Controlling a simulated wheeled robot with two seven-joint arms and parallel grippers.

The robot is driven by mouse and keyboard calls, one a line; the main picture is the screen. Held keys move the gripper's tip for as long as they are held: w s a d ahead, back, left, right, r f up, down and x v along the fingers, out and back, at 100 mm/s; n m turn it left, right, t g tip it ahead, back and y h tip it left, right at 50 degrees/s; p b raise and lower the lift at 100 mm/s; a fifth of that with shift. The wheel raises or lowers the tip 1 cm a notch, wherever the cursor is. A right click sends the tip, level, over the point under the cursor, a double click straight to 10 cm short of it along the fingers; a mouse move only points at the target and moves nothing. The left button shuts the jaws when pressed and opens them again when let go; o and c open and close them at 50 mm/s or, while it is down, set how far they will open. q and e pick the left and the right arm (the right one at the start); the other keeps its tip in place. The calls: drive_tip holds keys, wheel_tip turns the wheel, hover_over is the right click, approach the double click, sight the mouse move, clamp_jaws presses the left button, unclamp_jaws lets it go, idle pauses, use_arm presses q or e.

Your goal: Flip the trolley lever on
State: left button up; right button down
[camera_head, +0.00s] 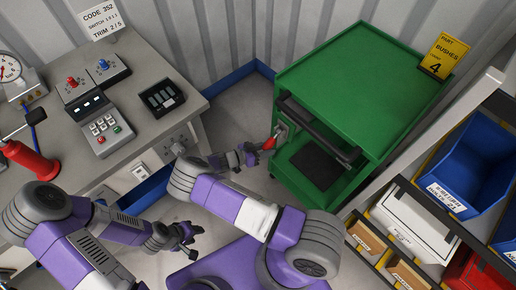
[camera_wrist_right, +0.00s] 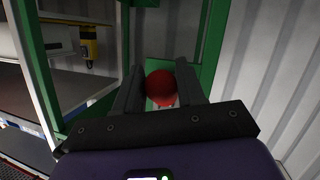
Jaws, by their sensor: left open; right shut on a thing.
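The green trolley (camera_head: 360,80) stands at the right of the head view. Its lever has a red knob (camera_head: 269,144) beside a small grey plate (camera_head: 281,131) on the trolley's left side. My right gripper (camera_head: 258,152) is at the knob. In the right wrist view, the red knob (camera_wrist_right: 162,88) sits between the two dark fingers of the right gripper (camera_wrist_right: 161,92), which is shut on it. Most of the lever's shaft is hidden behind the knob. My left gripper (camera_head: 190,238) is open and empty, low and away from the trolley.
A grey bench (camera_head: 140,55) with a keypad (camera_head: 100,125) and switch boxes stands at the left. A shelf with a blue bin (camera_head: 470,165) stands at the right, close to the trolley. A black handle bar (camera_head: 318,130) runs along the trolley's front. A corrugated wall is behind.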

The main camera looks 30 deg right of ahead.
drive_tip(key=shift+f, duration=0.1)
idle(0.3)
drive_tip(key=c, duration=0.8)
unclamp_jaws()
drive_tip(key=shift+d, duration=0.1)
drive_tip(key=shift+o, duration=0.2)
drive_tip(key=p+v, duration=0.1)
drive_tip(key=v, duration=0.6)
drive_tip(key=shift+a, duration=0.35)
